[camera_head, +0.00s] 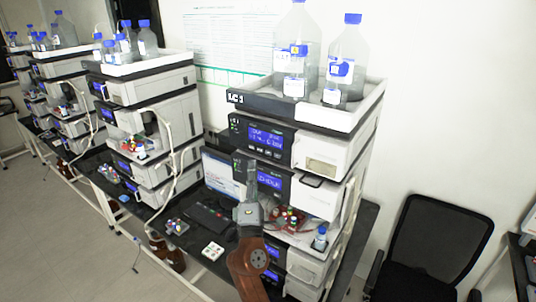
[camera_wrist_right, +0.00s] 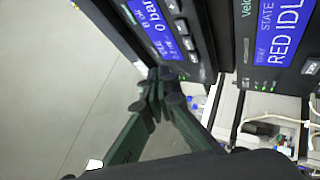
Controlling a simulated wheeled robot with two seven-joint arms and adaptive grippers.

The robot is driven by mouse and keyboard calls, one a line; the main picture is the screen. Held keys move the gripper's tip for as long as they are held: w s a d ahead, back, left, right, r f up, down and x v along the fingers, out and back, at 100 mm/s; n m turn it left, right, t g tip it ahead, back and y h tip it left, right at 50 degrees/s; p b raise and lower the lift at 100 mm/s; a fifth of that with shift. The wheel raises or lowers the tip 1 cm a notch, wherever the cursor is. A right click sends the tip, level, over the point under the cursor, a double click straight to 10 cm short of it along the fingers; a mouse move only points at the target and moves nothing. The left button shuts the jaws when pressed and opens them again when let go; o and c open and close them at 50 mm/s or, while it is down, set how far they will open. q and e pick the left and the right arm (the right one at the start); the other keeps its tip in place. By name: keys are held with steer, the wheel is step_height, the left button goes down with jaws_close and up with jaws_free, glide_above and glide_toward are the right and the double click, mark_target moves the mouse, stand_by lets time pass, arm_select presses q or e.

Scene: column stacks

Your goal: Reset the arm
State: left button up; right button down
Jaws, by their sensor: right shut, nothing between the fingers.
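My right arm comes up from the bottom of the head view, in front of the nearest column stack (camera_head: 335,150). My right gripper (camera_head: 243,165) points upward before the stack's modules with the blue displays. In the right wrist view the dark green fingers of the gripper (camera_wrist_right: 158,85) come together at their tips with nothing between them, so it is shut and empty. Blue screens, one reading RED IDLE, show close above and to the right of the fingers there. My left gripper is in neither view.
Blue-capped bottles (camera_head: 345,65) stand in the white tray on top of the nearest stack. More stacks (camera_head: 150,125) stand left. A black chair (camera_head: 437,240) is at right.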

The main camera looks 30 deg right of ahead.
stand_by(0.7)
